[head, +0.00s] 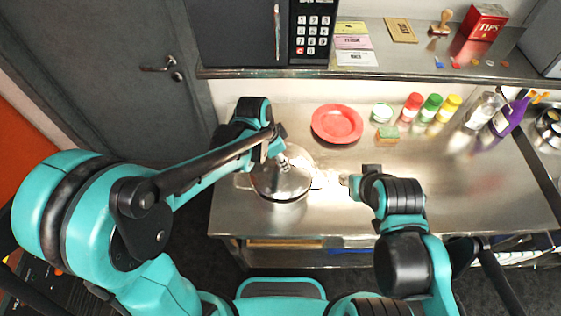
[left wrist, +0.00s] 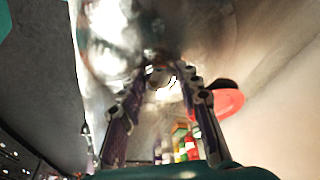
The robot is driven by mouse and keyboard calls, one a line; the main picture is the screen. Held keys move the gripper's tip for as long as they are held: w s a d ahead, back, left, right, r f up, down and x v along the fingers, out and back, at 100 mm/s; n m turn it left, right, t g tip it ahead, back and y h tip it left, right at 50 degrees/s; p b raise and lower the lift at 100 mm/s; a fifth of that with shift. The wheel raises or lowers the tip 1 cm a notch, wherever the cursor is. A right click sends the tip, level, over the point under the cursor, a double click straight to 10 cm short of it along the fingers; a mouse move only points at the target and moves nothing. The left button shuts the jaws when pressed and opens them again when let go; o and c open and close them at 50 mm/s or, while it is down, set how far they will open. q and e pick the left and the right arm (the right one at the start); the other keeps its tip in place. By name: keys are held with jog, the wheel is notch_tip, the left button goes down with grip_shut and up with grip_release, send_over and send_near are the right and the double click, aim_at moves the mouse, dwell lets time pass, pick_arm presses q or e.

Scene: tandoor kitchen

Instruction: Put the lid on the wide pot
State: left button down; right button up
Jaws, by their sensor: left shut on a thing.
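A shiny steel lid (head: 284,172) lies over the wide steel pot (head: 286,201), whose side handles stick out left and right. From above, the lid covers most of the pot's mouth; I cannot tell whether it is seated or a little above the rim. My left gripper (head: 280,156) is shut on the lid's knob. In the left wrist view, the knob (left wrist: 160,76) sits between the fingertips and the blurred lid surface (left wrist: 165,40) fills the top. My right gripper (head: 350,183) is right of the pot, apart from it; its finger opening is unclear.
A red plate (head: 337,124) lies behind the pot. A raised shelf (head: 375,62) runs along the back. The steel counter (head: 465,205) is clear at right front.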

pick_arm(q)
jog(key=shift+w+f, duration=0.1)
jog(key=shift+f, duration=0.6)
jog(key=shift+f+b, duration=0.6)
jog(key=shift+b, duration=0.05)
jog(key=c, duration=1.1)
grip_release()
jog(key=shift+o, duration=0.2)
